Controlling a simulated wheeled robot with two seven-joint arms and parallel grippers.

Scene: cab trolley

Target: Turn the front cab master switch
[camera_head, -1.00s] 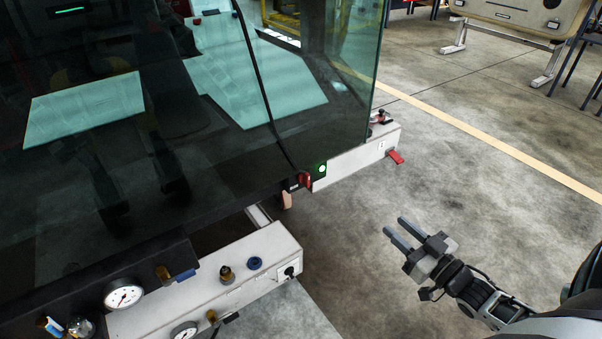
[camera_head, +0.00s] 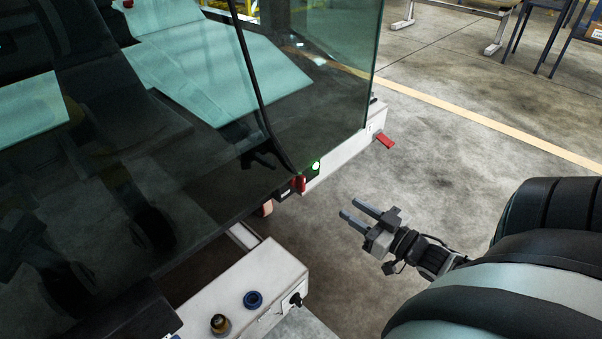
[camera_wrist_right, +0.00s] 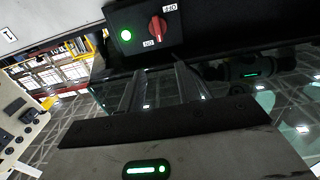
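The cab master switch is a red rotary knob (camera_head: 299,185) on a dark panel at the lower corner of the glass cab, beside a lit green lamp (camera_head: 315,166). In the right wrist view, the red knob (camera_wrist_right: 157,27) sits at the top between two small white labels, with the green lamp (camera_wrist_right: 126,35) to its left. My right gripper (camera_head: 350,209) is open and empty, apart from the knob, to its right and lower in the head view. Its two fingers (camera_wrist_right: 157,88) point toward the panel in the wrist view. My left gripper is not in view.
A white box (camera_head: 245,290) with a blue knob (camera_head: 253,299) and a black rotary switch (camera_head: 296,299) stands at the lower middle. A red lever (camera_head: 385,141) projects from a white beam beyond the cab. The dark cab glass (camera_head: 200,140) fills the left.

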